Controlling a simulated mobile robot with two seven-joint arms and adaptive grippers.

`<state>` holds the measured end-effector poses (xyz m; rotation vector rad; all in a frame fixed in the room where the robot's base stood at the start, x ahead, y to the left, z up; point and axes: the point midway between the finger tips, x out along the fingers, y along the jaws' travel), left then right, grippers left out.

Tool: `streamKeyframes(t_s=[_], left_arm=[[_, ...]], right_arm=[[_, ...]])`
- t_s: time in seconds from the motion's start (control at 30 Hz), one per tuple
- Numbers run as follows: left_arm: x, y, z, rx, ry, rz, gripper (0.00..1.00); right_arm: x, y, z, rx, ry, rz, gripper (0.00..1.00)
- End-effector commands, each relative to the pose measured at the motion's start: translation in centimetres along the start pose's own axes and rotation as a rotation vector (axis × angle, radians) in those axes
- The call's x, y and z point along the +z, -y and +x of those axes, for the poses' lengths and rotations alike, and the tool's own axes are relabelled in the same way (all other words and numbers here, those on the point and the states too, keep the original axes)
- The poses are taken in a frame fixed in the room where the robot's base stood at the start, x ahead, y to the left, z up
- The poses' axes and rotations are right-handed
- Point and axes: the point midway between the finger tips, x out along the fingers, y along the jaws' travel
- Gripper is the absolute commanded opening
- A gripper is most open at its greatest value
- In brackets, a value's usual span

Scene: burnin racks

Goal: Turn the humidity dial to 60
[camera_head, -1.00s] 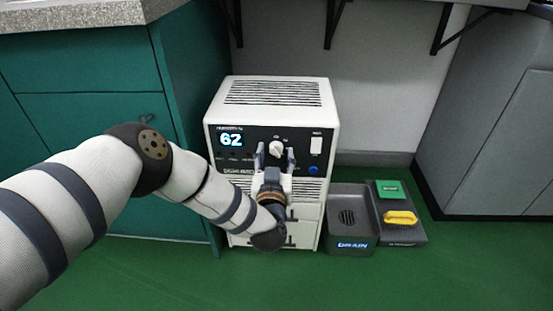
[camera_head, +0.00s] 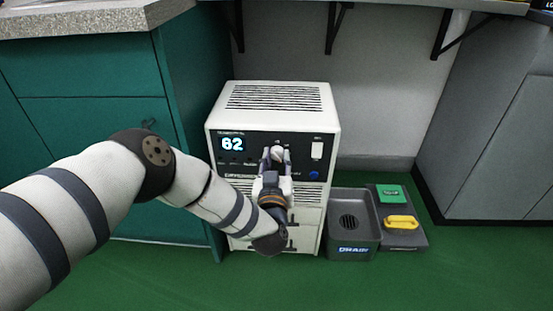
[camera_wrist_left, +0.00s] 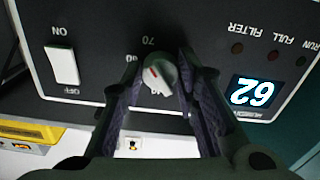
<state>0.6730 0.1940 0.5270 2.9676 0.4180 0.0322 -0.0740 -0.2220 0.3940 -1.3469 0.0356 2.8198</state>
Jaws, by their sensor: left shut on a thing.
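The humidity dial (camera_head: 277,153) is a pale round knob on the dark front panel of a white dehumidifier (camera_head: 272,97). The lit display (camera_head: 232,144) reads 62. In the left wrist view the dial (camera_wrist_left: 158,74) shows a red pointer mark, with 70 and part of other numbers printed around it. My left gripper (camera_head: 276,156) is shut on the dial, one finger on each side of it. The gripper also shows in the left wrist view (camera_wrist_left: 160,88). My right gripper is not in view.
A white rocker switch (camera_head: 317,150) and a blue button (camera_head: 314,175) sit right of the dial. A grey drain tray (camera_head: 352,251) and a dark tray with a yellow-handled brush (camera_head: 401,222) and green pad (camera_head: 391,194) are on the floor. A green cabinet (camera_head: 90,125) stands left.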

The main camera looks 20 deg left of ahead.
Motion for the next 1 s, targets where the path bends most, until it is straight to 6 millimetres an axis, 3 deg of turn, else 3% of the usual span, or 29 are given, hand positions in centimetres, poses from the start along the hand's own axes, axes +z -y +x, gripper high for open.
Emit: streamKeyframes(t_s=[0.6, 1.0], left_arm=[[0.07, -0.02, -0.04, -0.002, 0.003, -0.518, 0.01], [0.14, -0.05, -0.07, -0.002, 0.003, -0.696, 0.01]], right_arm=[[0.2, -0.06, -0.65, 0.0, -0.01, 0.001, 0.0], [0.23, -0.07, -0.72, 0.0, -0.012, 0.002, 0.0]])
